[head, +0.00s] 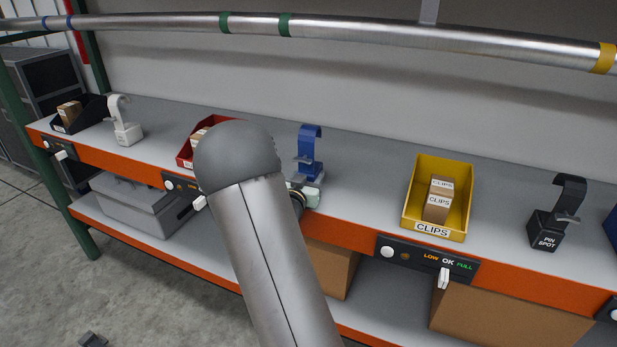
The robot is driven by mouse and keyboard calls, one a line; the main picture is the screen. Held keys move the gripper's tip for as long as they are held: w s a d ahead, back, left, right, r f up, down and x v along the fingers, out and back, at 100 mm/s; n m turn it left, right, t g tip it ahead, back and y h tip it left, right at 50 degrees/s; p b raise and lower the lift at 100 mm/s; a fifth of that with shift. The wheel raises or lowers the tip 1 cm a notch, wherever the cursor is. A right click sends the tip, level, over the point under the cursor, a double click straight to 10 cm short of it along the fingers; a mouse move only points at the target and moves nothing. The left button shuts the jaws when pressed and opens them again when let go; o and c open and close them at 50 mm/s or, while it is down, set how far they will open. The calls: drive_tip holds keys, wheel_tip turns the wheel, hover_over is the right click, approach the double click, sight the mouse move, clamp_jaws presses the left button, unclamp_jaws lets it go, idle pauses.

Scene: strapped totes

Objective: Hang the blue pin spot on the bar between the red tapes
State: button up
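The blue pin spot (310,155) stands on the grey shelf top, a little right of the picture's middle, its hook-shaped clamp upward. The silver bar (350,30) runs across the top of the head view. It carries blue, green (284,25) and yellow (606,58) tapes; I see no red tapes on it. My gripper (308,193) is mostly hidden behind my own arm. A pale part of it shows just in front of the blue pin spot's base. I cannot tell whether it touches the spot or how its fingers stand.
A white pin spot (124,122) stands at the left and a black one (556,215) at the right. A yellow clips bin (409,200), a red bin (184,153) and a black bin (90,115) share the shelf. A grey lidded tote (150,208) sits below.

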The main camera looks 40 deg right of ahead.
sight(306, 171)
drive_tip(key=shift+r+p, duration=0.85)
drive_tip(key=shift+r, duration=0.75)
drive_tip(key=shift+a, duration=0.1)
drive_tip(key=shift+v, duration=6.95)
